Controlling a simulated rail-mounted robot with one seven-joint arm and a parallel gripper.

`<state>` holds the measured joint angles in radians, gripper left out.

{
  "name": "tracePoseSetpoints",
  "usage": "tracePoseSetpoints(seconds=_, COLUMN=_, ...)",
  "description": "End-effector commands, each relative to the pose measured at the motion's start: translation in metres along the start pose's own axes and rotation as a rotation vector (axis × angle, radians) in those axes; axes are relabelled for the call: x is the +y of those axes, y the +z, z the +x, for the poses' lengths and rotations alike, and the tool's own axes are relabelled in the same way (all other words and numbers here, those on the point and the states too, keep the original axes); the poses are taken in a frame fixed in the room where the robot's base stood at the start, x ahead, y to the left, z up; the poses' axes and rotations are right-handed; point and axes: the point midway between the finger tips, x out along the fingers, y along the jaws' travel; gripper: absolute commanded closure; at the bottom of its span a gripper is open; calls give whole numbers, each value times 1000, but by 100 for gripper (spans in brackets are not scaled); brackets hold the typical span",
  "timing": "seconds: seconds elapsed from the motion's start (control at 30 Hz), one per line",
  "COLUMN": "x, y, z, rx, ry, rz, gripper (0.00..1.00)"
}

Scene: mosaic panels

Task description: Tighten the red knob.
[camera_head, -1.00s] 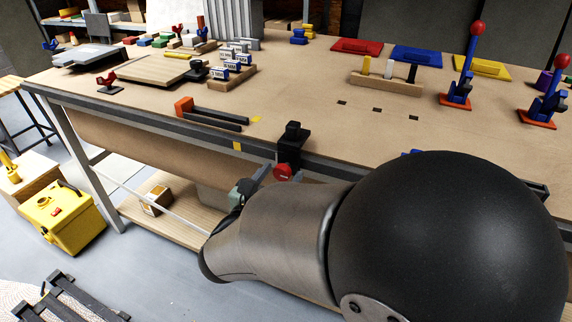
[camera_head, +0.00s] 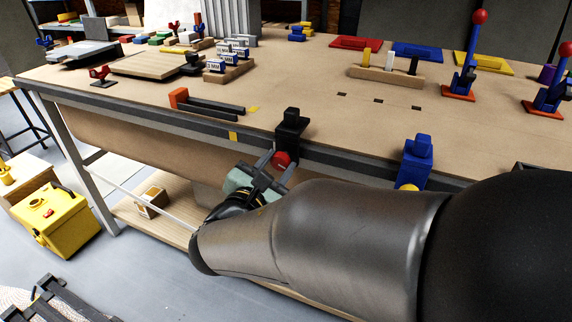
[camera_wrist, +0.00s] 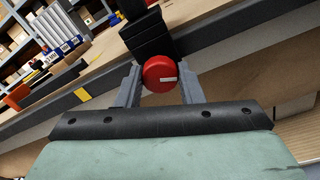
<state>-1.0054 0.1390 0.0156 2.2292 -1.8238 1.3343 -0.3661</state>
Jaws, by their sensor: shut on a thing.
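The red knob (camera_head: 281,160) sits on the underside of a black clamp (camera_head: 291,128) fixed at the table's front edge. My gripper (camera_head: 272,160) reaches up from below the edge. In the wrist view its two grey fingers (camera_wrist: 160,82) stand on either side of the knob, shut on it. The finger tips are partly hidden by the knob and clamp.
A blue clamp (camera_head: 416,160) with a yellow knob (camera_head: 408,187) is on the same edge to the right, close to my arm. Dark bars with an orange end (camera_head: 179,98) lie on the tabletop to the left. A lower shelf (camera_head: 165,229) runs beneath the table.

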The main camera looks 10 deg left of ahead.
Motion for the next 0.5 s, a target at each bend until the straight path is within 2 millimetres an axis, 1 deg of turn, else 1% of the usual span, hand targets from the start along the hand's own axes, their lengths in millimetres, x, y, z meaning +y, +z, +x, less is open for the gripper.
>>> tracePoseSetpoints(seconds=0.03, x=-3, y=-6, z=0, rx=-3, ry=0, rz=49, gripper=89)
tracePoseSetpoints(seconds=0.5, x=-3, y=-7, z=0, rx=-2, ry=2, rz=498, gripper=89)
